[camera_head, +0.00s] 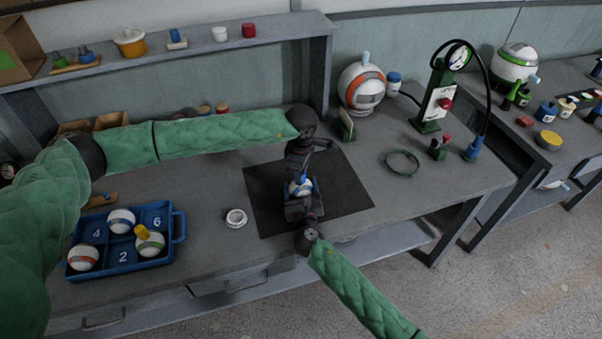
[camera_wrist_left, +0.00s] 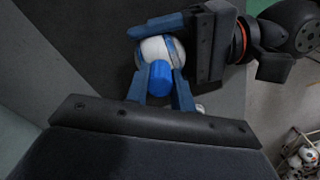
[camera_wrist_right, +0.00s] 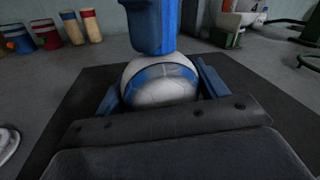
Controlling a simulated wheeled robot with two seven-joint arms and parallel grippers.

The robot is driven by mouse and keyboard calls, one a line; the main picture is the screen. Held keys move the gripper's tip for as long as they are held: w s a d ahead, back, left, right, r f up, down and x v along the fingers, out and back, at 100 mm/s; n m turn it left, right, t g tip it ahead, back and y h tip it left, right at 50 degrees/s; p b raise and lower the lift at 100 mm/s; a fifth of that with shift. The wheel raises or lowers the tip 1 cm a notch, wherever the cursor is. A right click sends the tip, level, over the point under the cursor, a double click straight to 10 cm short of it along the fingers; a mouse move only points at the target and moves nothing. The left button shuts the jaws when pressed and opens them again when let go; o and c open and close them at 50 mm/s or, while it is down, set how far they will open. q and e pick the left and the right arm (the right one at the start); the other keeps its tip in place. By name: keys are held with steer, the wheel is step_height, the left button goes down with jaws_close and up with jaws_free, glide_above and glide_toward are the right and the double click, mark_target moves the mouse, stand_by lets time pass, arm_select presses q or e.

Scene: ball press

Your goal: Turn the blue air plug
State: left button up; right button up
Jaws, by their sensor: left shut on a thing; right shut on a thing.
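A white ball with a blue band (camera_wrist_right: 160,88) is held between the blue fingers of my right gripper (camera_wrist_right: 158,92), low over the dark mat (camera_head: 258,205). It also shows in the left wrist view (camera_wrist_left: 155,48). The blue air plug (camera_wrist_left: 160,78) stands out of the ball and lies between the fingers of my left gripper (camera_wrist_left: 160,88), which are shut on it. In the head view the left gripper (camera_head: 302,174) is above the ball. In the right wrist view the left gripper's blue fingers (camera_wrist_right: 152,25) hide the plug.
A blue numbered tray (camera_head: 178,228) with several banded balls stands at the left. A white ring (camera_head: 236,218) lies left of the mat. A green pump stand with a gauge (camera_head: 437,100) and a green ring (camera_head: 402,162) are at the right. A shelf (camera_head: 200,60) runs along the back.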

arm_select(q)
steer(key=shift+w+r, duration=0.15)
steer(key=shift+r, duration=0.05)
arm_select(e)
steer(key=shift+s+f, duration=0.15)
steer(key=shift+f, duration=0.15)
arm_select(q)
steer(key=o, duration=0.8)
steer(key=shift+o, duration=1)
steer(key=shift+f, duration=0.15)
arm_select(e)
steer(key=shift+r, duration=0.15)
arm_select(q)
step_height(320, 180, up, 12)
arm_select(e)
steer(key=shift+r, duration=0.15)
steer(key=o, duration=1.1)
steer(key=shift+o, duration=0.2)
